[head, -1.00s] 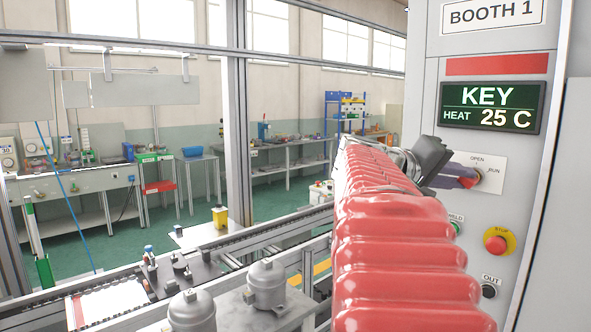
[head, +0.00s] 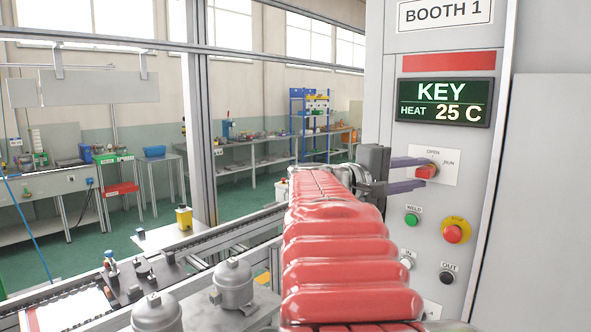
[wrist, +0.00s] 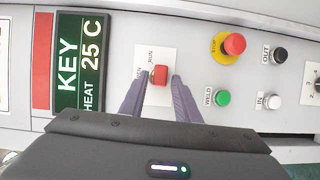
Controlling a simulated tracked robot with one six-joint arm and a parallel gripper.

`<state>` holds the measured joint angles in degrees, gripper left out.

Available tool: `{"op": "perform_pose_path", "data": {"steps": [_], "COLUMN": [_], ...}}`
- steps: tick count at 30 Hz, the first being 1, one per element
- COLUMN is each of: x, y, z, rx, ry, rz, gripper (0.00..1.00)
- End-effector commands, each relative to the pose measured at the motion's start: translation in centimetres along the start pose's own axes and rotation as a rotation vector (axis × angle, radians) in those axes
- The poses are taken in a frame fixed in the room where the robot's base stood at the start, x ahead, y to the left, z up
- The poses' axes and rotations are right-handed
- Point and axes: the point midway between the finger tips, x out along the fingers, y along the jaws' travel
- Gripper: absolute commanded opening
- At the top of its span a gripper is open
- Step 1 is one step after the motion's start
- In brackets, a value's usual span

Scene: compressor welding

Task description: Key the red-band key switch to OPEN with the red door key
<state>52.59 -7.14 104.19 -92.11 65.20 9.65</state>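The red door key (head: 427,171) sits in the key switch on a white plate (head: 446,178) marked OPEN and RUN, on the booth panel below a red band (head: 449,63). The key also shows in the wrist view (wrist: 160,75). My gripper (head: 412,174) is open, its two purple fingers spread apart on either side of the key. In the wrist view, my gripper (wrist: 159,78) has its tips beside the key, with a small gap showing. I cannot tell which mark the key points to. The display (head: 445,102) reads KEY, HEAT 25 C.
Below the switch are a green WELD button (head: 411,220), a yellow-collared red stop button (head: 456,231), a white IN button (head: 407,262) and a black OUT button (head: 447,273). Grey compressors (head: 234,284) stand at lower left, by the conveyor rail.

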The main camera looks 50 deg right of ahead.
Motion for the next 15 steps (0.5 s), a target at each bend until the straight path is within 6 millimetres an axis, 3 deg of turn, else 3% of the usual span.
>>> {"op": "perform_pose_path", "data": {"steps": [15], "x": [-0.66], "y": [0.09], "z": [0.0], "rx": [0.003], "ry": [0.0], "rz": [0.001], "gripper": [0.37]}}
